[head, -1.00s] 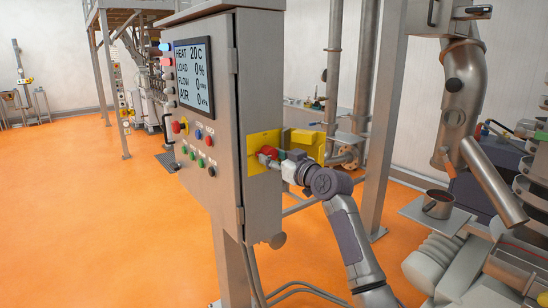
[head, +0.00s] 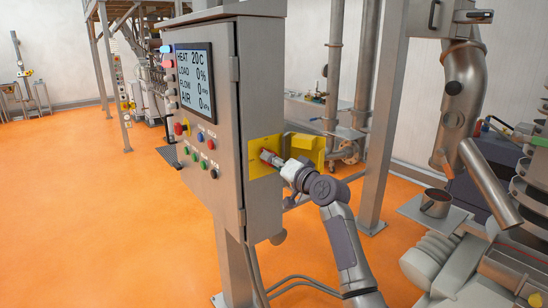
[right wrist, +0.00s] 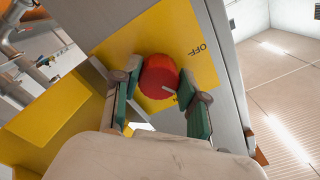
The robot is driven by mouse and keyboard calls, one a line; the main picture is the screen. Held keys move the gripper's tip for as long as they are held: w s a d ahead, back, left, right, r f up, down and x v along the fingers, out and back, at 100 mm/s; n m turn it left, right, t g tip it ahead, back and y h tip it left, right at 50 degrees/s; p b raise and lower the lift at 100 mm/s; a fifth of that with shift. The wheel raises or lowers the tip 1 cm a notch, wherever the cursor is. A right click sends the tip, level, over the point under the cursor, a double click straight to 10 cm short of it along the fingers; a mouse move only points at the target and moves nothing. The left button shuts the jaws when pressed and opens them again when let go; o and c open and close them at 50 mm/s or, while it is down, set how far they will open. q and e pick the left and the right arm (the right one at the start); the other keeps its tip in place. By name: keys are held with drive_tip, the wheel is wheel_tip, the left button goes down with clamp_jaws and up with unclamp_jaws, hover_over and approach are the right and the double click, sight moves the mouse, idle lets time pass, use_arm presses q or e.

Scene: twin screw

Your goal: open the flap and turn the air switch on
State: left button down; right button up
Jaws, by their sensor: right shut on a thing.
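The red air switch (right wrist: 158,72) is a round knob with a pale mark at its lower right edge. It sits on a yellow plate (right wrist: 205,58) marked OFF, on the side of the grey cabinet. The yellow flap (head: 308,147) stands open to the right of the plate; it also shows at lower left in the right wrist view (right wrist: 58,125). My right gripper (right wrist: 159,83) is shut on the switch, one finger on each side. In the head view my right gripper (head: 270,158) reaches the plate and mostly hides the switch. My left gripper is not in view.
The grey control cabinet (head: 245,100) has a screen (head: 194,76) showing HEAT 20, LOAD 0 and AIR 0, with several buttons below. A steel post (head: 383,120) and machinery stand to the right. The orange floor (head: 90,220) at left is clear.

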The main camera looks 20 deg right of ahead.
drive_tip(key=shift+r+m+p, duration=0.15)
drive_tip(key=shift+m+p, duration=0.75)
drive_tip(key=shift+m, duration=0.6)
drive_tip(key=shift+r+m+p, duration=0.15)
drive_tip(key=shift+m+p, duration=0.7)
drive_tip(key=shift+m, duration=0.95)
drive_tip(key=o, duration=0.8)
drive_tip(key=shift+c, duration=0.2)
drive_tip(key=o, duration=0.4)
drive_tip(key=shift+w+f, duration=0.1)
drive_tip(key=shift+f, duration=0.05)
